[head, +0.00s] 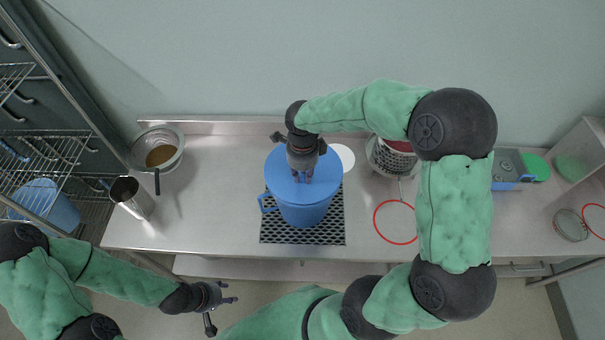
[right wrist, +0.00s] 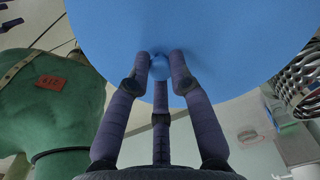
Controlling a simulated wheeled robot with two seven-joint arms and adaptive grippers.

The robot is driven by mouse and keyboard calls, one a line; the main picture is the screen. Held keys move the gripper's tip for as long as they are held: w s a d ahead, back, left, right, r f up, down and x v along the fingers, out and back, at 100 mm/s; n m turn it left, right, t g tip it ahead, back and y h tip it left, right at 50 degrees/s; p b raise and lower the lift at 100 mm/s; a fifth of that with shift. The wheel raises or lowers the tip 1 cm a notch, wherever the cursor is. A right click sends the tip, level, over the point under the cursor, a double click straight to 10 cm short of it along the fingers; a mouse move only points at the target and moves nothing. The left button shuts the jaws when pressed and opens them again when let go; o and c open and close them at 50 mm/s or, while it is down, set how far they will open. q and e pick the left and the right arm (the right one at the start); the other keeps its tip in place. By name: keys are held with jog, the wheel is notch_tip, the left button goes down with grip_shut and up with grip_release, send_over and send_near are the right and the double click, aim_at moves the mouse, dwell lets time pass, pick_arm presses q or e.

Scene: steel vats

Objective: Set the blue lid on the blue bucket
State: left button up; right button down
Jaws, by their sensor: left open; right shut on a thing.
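The blue bucket (head: 305,213) stands upright on a black perforated mat (head: 275,230) at the middle of the steel counter, with its handle to the left. The blue lid (head: 276,172) is over the bucket's top; from above I cannot tell whether it touches the rim. My right gripper (head: 302,177) reaches down from above and is shut on the lid's knob. In the right wrist view the fingers close around the blue knob (right wrist: 160,66) under the wide blue lid (right wrist: 215,35). My left gripper (head: 222,300) is open and empty, in front of the counter at the lower left.
A pot with brown contents (head: 162,155) and a steel cup (head: 132,197) stand at the left. A perforated steel basket (head: 388,160) and a red ring (head: 395,222) are right of the bucket. A wire rack (head: 45,170) is at far left.

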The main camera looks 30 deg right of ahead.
dwell(0.4)
jog(key=shift+f+b, duration=0.5)
jog(key=shift+b, duration=0.15)
jog(key=shift+f, duration=0.1)
jog(key=shift+f+b, duration=0.15)
jog(key=shift+b, duration=0.25)
jog(key=c, duration=1)
grip_release()
jog(key=shift+c, duration=0.2)
notch_tip(320, 180, up, 12)
